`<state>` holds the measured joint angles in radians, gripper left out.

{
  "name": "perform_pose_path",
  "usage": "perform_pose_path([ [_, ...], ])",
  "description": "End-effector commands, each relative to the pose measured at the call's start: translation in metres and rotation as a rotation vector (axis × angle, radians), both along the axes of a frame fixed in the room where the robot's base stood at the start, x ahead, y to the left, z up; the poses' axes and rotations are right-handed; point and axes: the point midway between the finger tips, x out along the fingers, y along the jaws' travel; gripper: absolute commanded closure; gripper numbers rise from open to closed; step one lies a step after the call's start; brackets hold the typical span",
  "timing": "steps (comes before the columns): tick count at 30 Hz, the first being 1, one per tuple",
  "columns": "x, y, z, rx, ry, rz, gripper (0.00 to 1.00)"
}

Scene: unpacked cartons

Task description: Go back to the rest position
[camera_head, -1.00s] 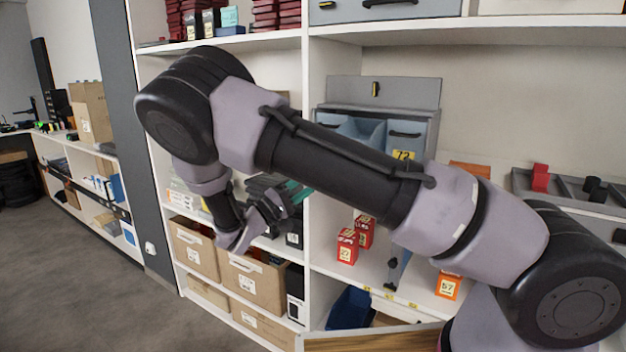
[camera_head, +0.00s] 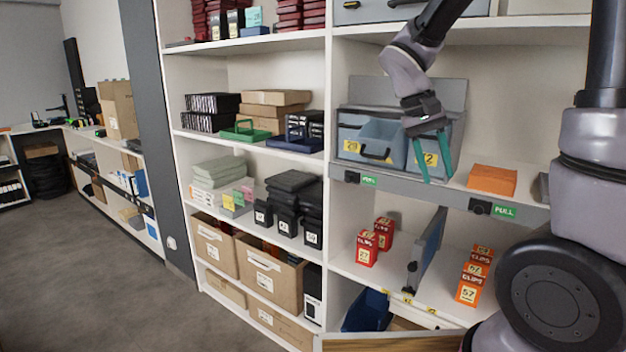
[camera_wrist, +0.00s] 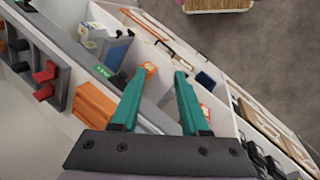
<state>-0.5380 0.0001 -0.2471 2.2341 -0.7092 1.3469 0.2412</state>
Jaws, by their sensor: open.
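My gripper (camera_head: 430,153) has two teal fingers pointing down and stands in front of the blue-grey bins on the right-hand shelf. Its fingers are apart with nothing between them, as the wrist view also shows (camera_wrist: 155,92). In the wrist view the shelves lie beyond the fingertips at a slant. My arm reaches in from the upper right in the head view, and part of it leaves the picture at the top.
Blue-grey bins (camera_head: 383,141) and an orange box (camera_head: 492,180) are close to my gripper. Below stand red clip boxes (camera_head: 367,249) and orange clip boxes (camera_head: 469,284). Brown cartons (camera_head: 268,279) fill the lower left shelf. The floor (camera_head: 110,285) at left is clear.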

Motion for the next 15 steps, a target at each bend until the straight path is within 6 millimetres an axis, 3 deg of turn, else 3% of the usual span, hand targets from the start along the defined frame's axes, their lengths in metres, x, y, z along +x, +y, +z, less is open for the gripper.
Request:
perform_pose_path([
  [6,-0.034,-0.002,0.046,0.308,-0.227,-0.063,0.55],
  [15,-0.070,0.004,0.102,0.531,-0.601,-0.101,0.55],
])
